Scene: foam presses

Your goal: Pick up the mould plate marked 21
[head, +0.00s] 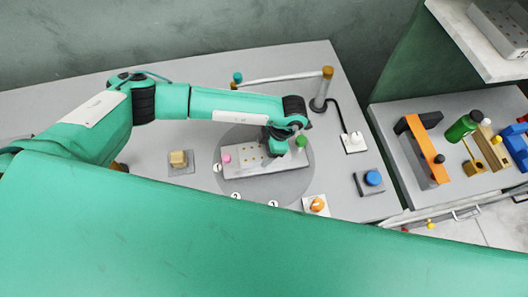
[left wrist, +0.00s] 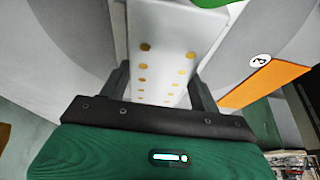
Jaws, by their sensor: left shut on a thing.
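A pale grey mould plate (head: 240,167) with several brass dots lies over the round grey disc (head: 290,190) on the table. It has a pink knob (head: 226,158) at its left end and a green knob (head: 301,141) at its right. No number 21 is legible on it. My left gripper (head: 277,150) reaches down over the plate's right half. In the left wrist view its fingers (left wrist: 160,85) stand on both sides of the dotted plate (left wrist: 163,60), shut on it. I cannot tell whether the plate is clear of the disc. My right gripper is not in view.
White labels 1, 2 and 3 mark the disc's edge. A post with a horizontal bar (head: 285,78) stands behind. A side table (head: 400,170) holds tools and a green bottle (head: 462,127).

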